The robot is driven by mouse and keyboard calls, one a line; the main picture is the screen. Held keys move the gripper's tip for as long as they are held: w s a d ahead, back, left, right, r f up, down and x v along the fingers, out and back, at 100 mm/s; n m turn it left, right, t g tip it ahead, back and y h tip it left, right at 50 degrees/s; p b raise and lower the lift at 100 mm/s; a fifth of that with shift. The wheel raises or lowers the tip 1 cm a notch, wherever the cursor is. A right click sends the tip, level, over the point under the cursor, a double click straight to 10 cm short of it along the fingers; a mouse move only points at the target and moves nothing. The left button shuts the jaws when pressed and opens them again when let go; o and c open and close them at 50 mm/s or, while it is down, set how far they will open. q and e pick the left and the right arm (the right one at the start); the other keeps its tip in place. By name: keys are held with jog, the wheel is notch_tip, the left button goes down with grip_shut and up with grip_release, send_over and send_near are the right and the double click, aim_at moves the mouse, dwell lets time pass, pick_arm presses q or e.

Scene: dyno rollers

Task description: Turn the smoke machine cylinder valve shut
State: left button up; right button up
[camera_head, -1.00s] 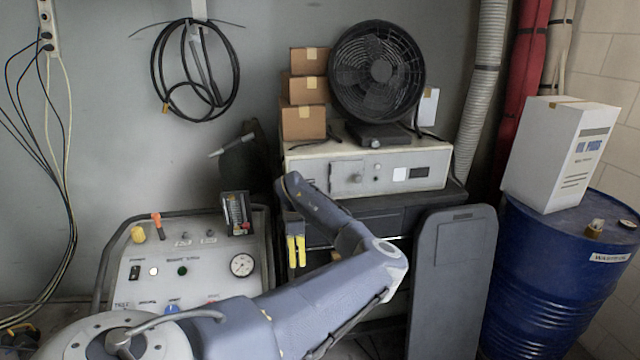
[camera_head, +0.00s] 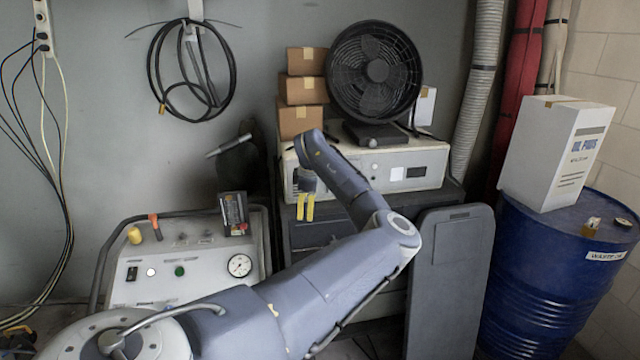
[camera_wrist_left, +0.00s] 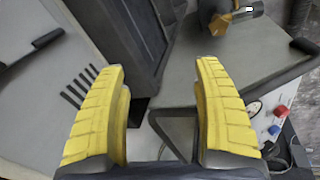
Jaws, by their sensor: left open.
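The smoke machine (camera_head: 215,262) is a grey panel box with a gauge, switches and an orange-tipped lever, at the lower left of the head view. Behind it stands a dark cylinder (camera_head: 239,170), with a light rod-like part at its top left; I cannot make out its valve clearly. My left gripper (camera_head: 306,207) has yellow fingers, open and empty, pointing down in front of the cabinet, right of the cylinder and apart from it. In the left wrist view the open fingers (camera_wrist_left: 160,115) have nothing between them; a brass-coloured fitting (camera_wrist_left: 222,22) shows beyond. My right gripper is out of view.
A dark cabinet (camera_head: 330,230) carries a pale instrument (camera_head: 410,170), a fan (camera_head: 375,85) and stacked boxes (camera_head: 301,90). A grey upright panel (camera_head: 450,280) and a blue drum (camera_head: 535,270) stand to the right. The machine's tubular frame (camera_head: 100,255) is an obstacle.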

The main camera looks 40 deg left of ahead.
pick_arm(q)
jog(key=w+r+m+t+y, duration=0.1)
jog(key=w+r+m, duration=0.1)
jog(key=w+r, duration=0.3)
jog(key=shift+a+r+y, duration=0.3)
jog(key=shift+r+y, duration=0.1)
jog(key=shift+r, duration=0.05)
jog(key=s+d+f+n+g+h, duration=0.1)
jog(key=s+d+f+g, duration=0.1)
jog(key=d+f, duration=0.35)
jog(key=s+d+f+n+g+h, duration=0.1)
jog(key=s+d+f+g+h, duration=0.15)
jog(key=f, duration=0.65)
jog(key=s+a+f+n, duration=0.1)
jog(key=s+f, duration=0.2)
jog(key=f, duration=0.2)
jog(key=s+a+f+n+g+y, duration=0.1)
jog(key=s+f, duration=0.2)
jog(key=f, duration=0.3)
jog(key=s+a+f+n+g, duration=0.1)
jog(key=s+a+f, duration=0.1)
jog(key=f, duration=0.4)
jog(key=shift+s+a+f+n, duration=0.1)
jog(key=shift+s+f+n, duration=0.15)
jog(key=shift+s, duration=0.3)
